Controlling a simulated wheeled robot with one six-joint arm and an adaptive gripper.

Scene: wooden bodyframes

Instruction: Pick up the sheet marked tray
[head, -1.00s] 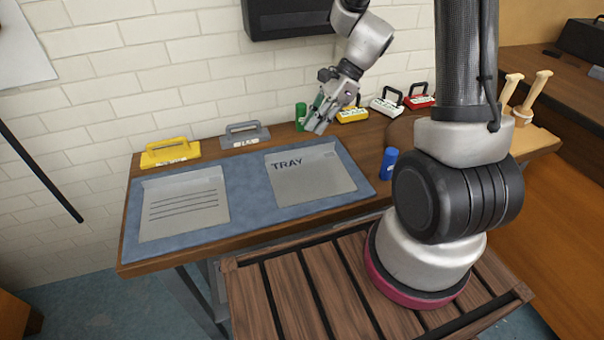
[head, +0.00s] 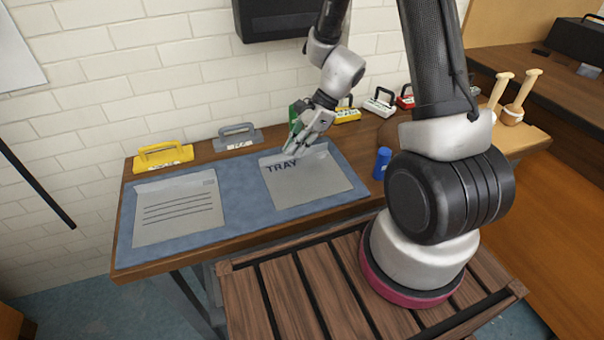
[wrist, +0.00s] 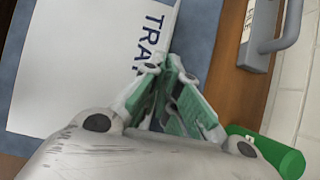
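The sheet marked TRAY (head: 306,184) is a light grey sheet lying flat on the right part of the blue mat (head: 242,205). In the wrist view the sheet (wrist: 75,70) fills the upper left, its blue lettering partly cut off by my fingers. My gripper (head: 289,152) hangs over the sheet's back edge, near the lettering.
A lined sheet (head: 178,210) lies on the mat's left part. Yellow (head: 163,155) and grey (head: 237,138) handled blocks stand along the back edge.

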